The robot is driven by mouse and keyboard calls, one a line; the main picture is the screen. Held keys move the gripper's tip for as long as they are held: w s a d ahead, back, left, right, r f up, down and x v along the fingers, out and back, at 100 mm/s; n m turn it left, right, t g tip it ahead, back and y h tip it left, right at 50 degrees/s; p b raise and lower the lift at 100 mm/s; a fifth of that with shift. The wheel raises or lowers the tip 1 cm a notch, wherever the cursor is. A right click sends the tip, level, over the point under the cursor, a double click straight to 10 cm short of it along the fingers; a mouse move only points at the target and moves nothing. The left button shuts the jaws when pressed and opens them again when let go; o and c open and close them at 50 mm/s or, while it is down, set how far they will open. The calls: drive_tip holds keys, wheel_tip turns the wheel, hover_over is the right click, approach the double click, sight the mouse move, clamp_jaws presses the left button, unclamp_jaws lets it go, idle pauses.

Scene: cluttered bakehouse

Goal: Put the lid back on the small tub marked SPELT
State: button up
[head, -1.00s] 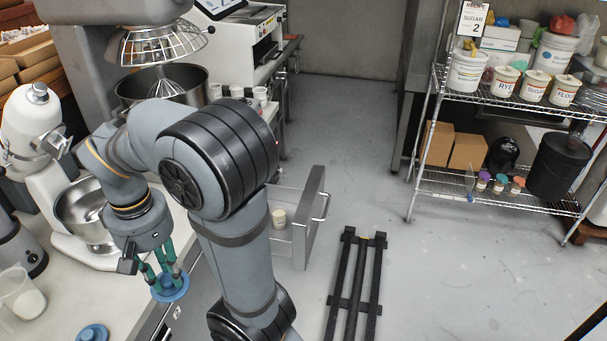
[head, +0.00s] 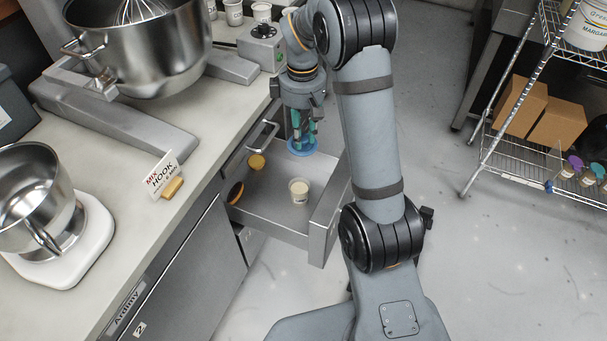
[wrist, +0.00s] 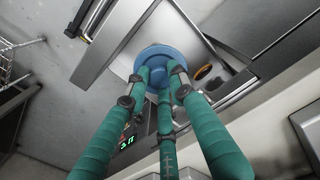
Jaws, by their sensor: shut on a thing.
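My gripper (head: 303,136) has teal fingers and is shut on a round blue lid (head: 301,149). It holds the lid above the far part of the open drawer (head: 275,205). In the wrist view the lid (wrist: 153,53) sits at the fingertips. A small white tub (head: 299,191) with a pale top and no lid stands upright in the drawer, nearer the camera than the held lid. Print shows on its side but is too small to read. I cannot make out the tub in the wrist view.
A yellowish round item (head: 256,161) and a dark, orange-edged round item (head: 236,192) are at the drawer's left side. The counter (head: 120,185) with mixers borders the drawer. A wire shelf (head: 550,165) stands right, with open floor between.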

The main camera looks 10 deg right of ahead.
drive_tip(key=w+f+n+b, duration=0.3)
drive_tip(key=f+b, duration=0.3)
drive_tip(key=f, duration=0.7)
drive_tip(key=w+f+n+b, duration=0.4)
drive_tip(key=f+b, duration=0.2)
drive_tip(key=f, duration=0.6)
drive_tip(key=shift+d+f, duration=0.25)
drive_tip(key=shift+f, duration=0.15)
drive_tip(key=shift+s+f+p, duration=0.1)
drive_tip(key=shift+f+p, duration=0.1)
drive_tip(key=shift+p, duration=0.15)
idle(1.2)
drive_tip(key=o, duration=0.8)
drive_tip(key=shift+o, duration=0.7)
drive_tip(key=o, duration=0.3)
drive_tip(key=shift+o, duration=0.2)
drive_tip(key=shift+r, duration=0.15)
